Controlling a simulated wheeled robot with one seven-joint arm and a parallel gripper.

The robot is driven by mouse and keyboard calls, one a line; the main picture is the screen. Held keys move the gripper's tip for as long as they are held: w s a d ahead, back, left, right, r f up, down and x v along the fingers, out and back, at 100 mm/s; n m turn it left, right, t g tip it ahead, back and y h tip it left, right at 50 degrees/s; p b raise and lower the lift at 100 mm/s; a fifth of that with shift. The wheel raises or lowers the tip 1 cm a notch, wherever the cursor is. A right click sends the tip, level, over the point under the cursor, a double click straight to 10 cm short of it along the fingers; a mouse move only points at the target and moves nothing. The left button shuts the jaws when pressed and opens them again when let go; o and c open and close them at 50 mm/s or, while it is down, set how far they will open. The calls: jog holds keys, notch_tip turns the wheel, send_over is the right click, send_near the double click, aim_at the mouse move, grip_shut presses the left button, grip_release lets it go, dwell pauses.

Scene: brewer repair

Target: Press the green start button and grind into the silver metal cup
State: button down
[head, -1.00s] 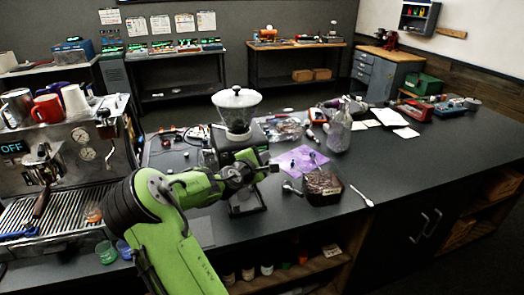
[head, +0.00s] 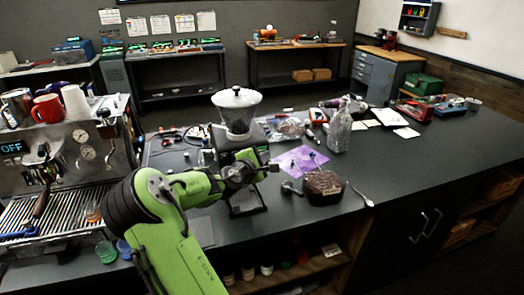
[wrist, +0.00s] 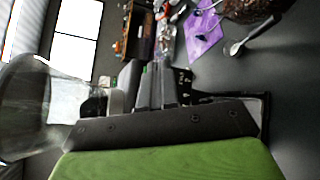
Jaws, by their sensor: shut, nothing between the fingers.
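The coffee grinder (head: 243,155) stands on the dark counter, with a clear hopper (head: 236,112) and white lid on top. The hopper also shows large at the left of the wrist view (wrist: 30,105). My gripper (head: 273,168) is in front of the grinder body, pointing right, shut and empty. My arm hides part of the grinder. I cannot make out the green start button for certain; a tiny green spot shows near the fingers in the wrist view. A silver metal cup (head: 17,107) stands on the espresso machine at the left. Whether any cup is under the grinder is unclear.
The espresso machine (head: 65,160) stands at left, with a red mug (head: 47,110) on top. Right of the grinder are a purple cloth (head: 296,160), a container of dark beans (head: 323,188), a spoon (head: 362,196) and a clear bottle (head: 340,132).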

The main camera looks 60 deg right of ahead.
dwell(0.4)
jog(key=shift+w+d, duration=0.3)
jog(key=shift+d, duration=0.05)
jog(key=shift+w+d+p, duration=0.25)
jog(key=shift+p, duration=0.05)
dwell(0.5)
dwell(0.4)
jog(key=shift+s+a, duration=0.55)
jog(key=shift+a, duration=0.05)
jog(key=shift+s+a+b, duration=0.45)
jog(key=shift+s+a, duration=1.3)
jog(key=shift+s, duration=0.05)
